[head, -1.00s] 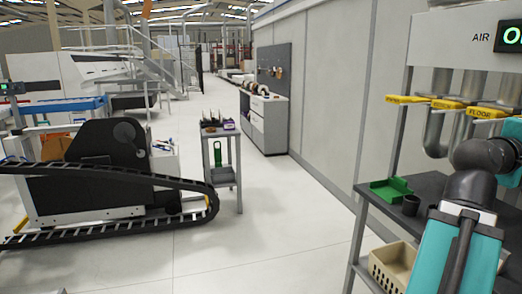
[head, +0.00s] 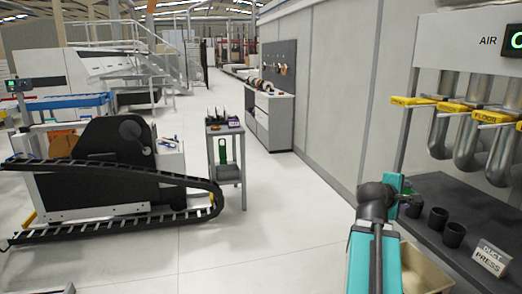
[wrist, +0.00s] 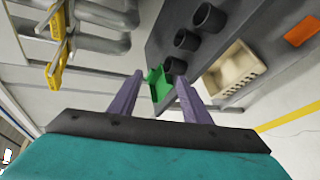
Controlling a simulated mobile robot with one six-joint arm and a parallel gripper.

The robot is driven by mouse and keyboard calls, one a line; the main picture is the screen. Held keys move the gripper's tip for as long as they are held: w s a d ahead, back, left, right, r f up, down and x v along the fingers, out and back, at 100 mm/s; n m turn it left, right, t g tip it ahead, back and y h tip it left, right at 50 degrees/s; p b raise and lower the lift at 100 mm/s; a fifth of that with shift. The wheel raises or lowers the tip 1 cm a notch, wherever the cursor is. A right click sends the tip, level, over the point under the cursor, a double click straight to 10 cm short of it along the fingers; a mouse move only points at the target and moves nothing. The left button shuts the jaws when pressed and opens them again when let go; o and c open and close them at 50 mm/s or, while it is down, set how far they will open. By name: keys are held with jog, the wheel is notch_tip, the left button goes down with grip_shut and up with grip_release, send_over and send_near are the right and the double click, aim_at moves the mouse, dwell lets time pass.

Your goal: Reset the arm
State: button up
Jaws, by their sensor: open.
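My gripper (wrist: 158,100) shows in the wrist view with its two purple-grey fingers spread apart. Nothing is held between them. A green tray (wrist: 158,85) appears beyond the fingertips, apart from them. My teal and dark arm rises at the lower right of the head view, folded in front of the bench. The fingers cannot be made out in the head view.
A dark bench (head: 440,190) carries several black cups (head: 454,235) and a "DUCT PRESS" sign (head: 491,258). Yellow valve handles (head: 453,107) hang on ducts above it. A beige bin (head: 428,272) sits below. A small grey cart (head: 228,172) stands left of open floor.

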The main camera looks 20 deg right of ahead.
jog(key=w+a+f+n+y+p, duration=0.1)
jog(key=w+a+f+y, duration=0.1)
jog(key=w+a+f, duration=0.6)
jog(key=w+a+f+n+y+p, duration=0.15)
jog(key=a+f, duration=0.45)
jog(key=f, duration=0.6)
jog(key=w+a+f+n+y, duration=0.1)
jog(key=w+a+f+y, duration=0.25)
jog(key=a+f, duration=0.5)
jog(key=s+a+f+g+y+p, duration=0.2)
jog(key=s+a+f, duration=0.1)
jog(key=a+f, duration=1.3)
jog(key=s+a+f+m+g+y, duration=0.1)
jog(key=s+a+f+m+g, duration=0.1)
jog(key=s+a+f, duration=0.4)
jog(key=s+a+f+m+g+y, duration=0.2)
jog(key=s+a+f, duration=0.3)
jog(key=s, duration=0.6)
jog(key=s+a+f+m+g+y+p, duration=0.1)
jog(key=s+a+f+m+g, duration=0.1)
jog(key=s+a+f+m, duration=0.2)
jog(key=shift+s+a+f+g+y, duration=0.3)
jog(key=shift+s+a+f, duration=1.05)
jog(key=shift+s+a, duration=0.65)
jog(key=shift+s+d, duration=0.2)
jog(key=shift+d, duration=0.05)
jog(key=shift+c, duration=0.2)
